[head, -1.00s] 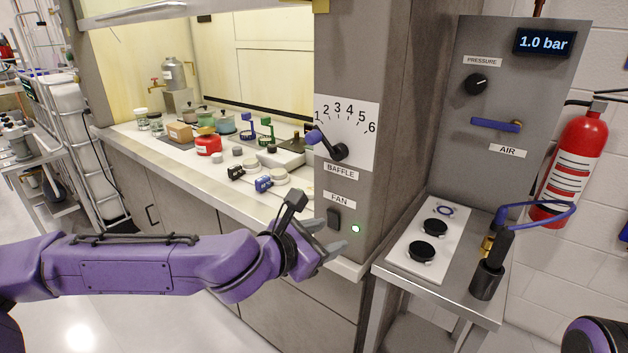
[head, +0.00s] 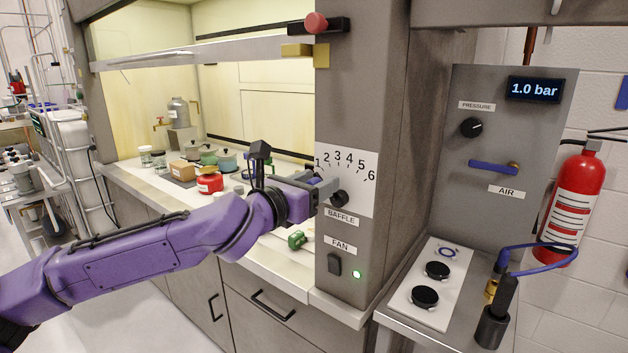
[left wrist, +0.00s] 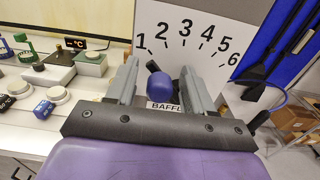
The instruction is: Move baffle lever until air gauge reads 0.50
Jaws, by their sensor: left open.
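The baffle lever has a dark hub (head: 339,199) on the white dial plate (head: 358,188), numbered 1 to 6, above the BAFFLE label. Its blue-purple knob (left wrist: 163,86) shows in the left wrist view. My left gripper (head: 318,188) is at the lever's left side and hides most of it in the head view. In the left wrist view the left gripper (left wrist: 157,84) is open, with a finger on each side of the knob; contact cannot be told. A display (head: 534,89) on the right panel reads 1.0 bar. My right gripper is not in view.
Below the dial are a FAN switch (head: 334,265) and a lit green lamp (head: 357,275). The raised sash (head: 215,50) is above my left arm. Pots and jars stand on the hood bench. A blue AIR handle (head: 493,168) and a fire extinguisher (head: 577,205) are at the right.

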